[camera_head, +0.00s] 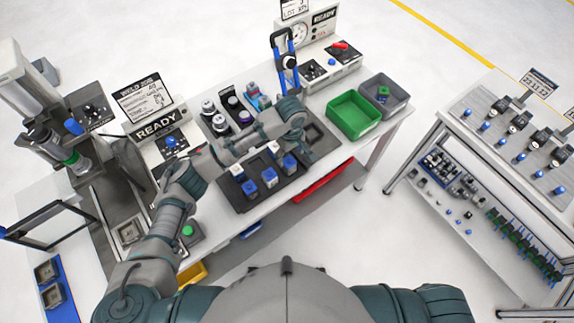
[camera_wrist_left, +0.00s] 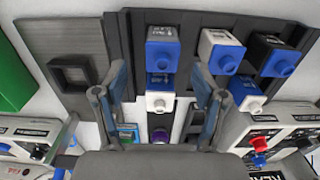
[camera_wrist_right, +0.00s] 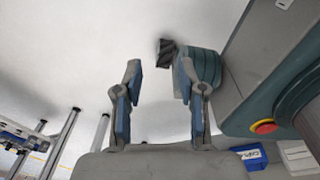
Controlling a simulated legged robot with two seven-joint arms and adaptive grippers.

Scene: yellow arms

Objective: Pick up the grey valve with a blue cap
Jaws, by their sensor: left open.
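The grey valve with a blue cap (camera_wrist_left: 163,48) stands in the dark rack (camera_wrist_left: 137,55), at the left end of its row in the left wrist view. In the head view it (camera_head: 290,162) is at the right end of the near row. My left gripper (camera_wrist_left: 161,82) is open and empty. Its two fingers frame the valve's column in the wrist view, with a blue valve with a white cap (camera_wrist_left: 160,97) also between them; I see no contact. My right gripper (camera_wrist_right: 158,72) is open and empty, away from the rack, and out of the head view.
Beside the grey valve are a white one (camera_wrist_left: 222,48) and a black one (camera_wrist_left: 280,55), both blue-capped. Round bottles (camera_head: 208,107) stand behind the rack. A green bin (camera_head: 353,115) and a grey bin (camera_head: 390,91) are to the right. A display (camera_head: 143,100) stands left.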

